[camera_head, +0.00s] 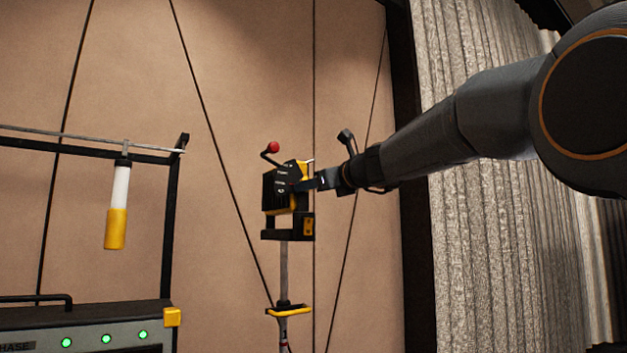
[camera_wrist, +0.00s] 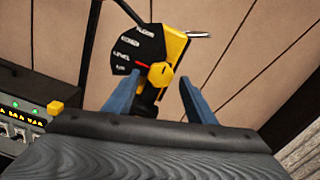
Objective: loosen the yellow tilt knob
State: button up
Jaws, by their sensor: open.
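The yellow tilt knob (camera_wrist: 160,74) shows in the wrist view at the centre of a black dial plate (camera_wrist: 138,50) with white lettering and a red pointer line. A yellow bracket (camera_wrist: 174,44) stands behind it. My gripper (camera_wrist: 160,92) is open, its two blue fingers on the left and right of the knob in the picture. I cannot tell whether either finger touches it. In the head view my gripper (camera_head: 312,183) reaches the black and yellow head unit (camera_head: 280,190) from the right, and the knob itself is too small to make out there.
A red-ball lever (camera_head: 272,147) rises from the unit, which stands on a thin pole (camera_head: 284,270) with a yellow collar (camera_head: 289,310). At left, a white and yellow cylinder (camera_head: 118,208) hangs from a rail above a panel with green lights (camera_head: 106,339). A grey curtain (camera_head: 490,220) hangs at right.

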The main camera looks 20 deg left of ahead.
jog(key=shift+w+a, duration=0.2)
jog(key=shift+a, duration=0.1)
jog(key=c, duration=1)
jog(key=shift+c, duration=0.2)
jog(key=shift+f+n+b, duration=0.1)
jog(key=shift+n+b, duration=0.2)
jog(key=shift+n, duration=0.1)
jog(key=shift+r+n+b, duration=0.2)
jog(key=shift+n+b, duration=3.4)
jog(key=shift+n, duration=2.15)
jog(key=shift+r+n+b, duration=0.2)
jog(key=shift+n+b, duration=3.4)
jog(key=shift+n, duration=2.45)
